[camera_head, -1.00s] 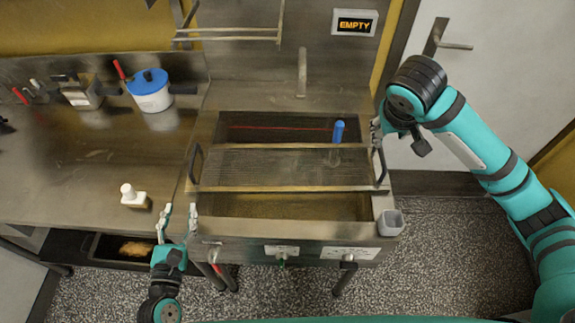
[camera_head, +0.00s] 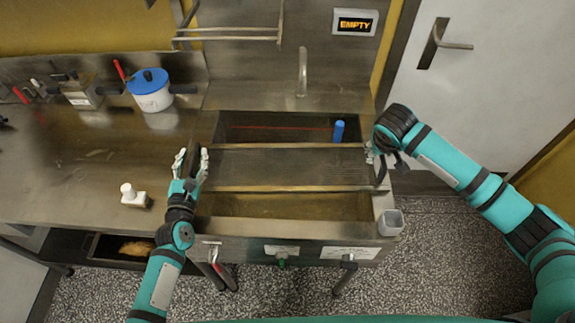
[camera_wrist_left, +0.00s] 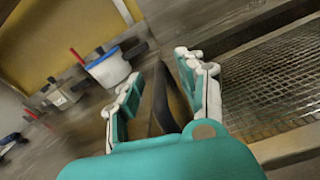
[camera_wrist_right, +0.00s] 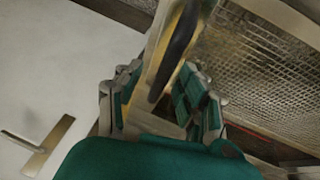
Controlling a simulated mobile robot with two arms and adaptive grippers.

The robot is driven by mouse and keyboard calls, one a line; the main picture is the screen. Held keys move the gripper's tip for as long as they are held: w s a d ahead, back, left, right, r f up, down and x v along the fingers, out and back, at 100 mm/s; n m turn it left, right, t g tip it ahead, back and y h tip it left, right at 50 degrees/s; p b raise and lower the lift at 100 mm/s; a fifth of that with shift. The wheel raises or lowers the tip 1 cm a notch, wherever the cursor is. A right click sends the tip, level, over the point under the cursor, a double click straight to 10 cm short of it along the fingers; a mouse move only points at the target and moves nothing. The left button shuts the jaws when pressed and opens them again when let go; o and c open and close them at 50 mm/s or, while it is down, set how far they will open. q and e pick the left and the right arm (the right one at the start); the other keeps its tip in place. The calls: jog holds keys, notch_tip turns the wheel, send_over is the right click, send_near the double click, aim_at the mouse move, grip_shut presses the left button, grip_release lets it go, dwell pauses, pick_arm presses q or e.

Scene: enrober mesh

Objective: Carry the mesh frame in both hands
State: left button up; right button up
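The mesh frame (camera_head: 275,188) lies level across the open trough of the steel machine, a black handle at each end. My left gripper (camera_head: 192,153) is at its left end, open, with the left handle (camera_wrist_left: 167,105) between its spread fingers in the left wrist view. My right gripper (camera_head: 374,153) is at the right end, partly hidden by my wrist. In the right wrist view the right handle (camera_wrist_right: 180,42) runs between its fingers (camera_wrist_right: 160,98), which stand apart. The mesh (camera_wrist_right: 262,58) shows beside it.
A blue-handled tool (camera_head: 339,131) stands at the trough's back right. A blue-lidded pot (camera_head: 151,91) and a white object (camera_head: 132,195) stand on the left counter. A grey cup (camera_head: 391,222) is at the front right corner. A tap (camera_head: 302,72) rises behind the trough; a sign reads EMPTY.

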pick_arm(q)
jog(key=shift+c, duration=0.5)
pick_arm(e)
jog(key=shift+c, duration=0.5)
pick_arm(q)
grip_shut()
pick_arm(e)
grip_shut()
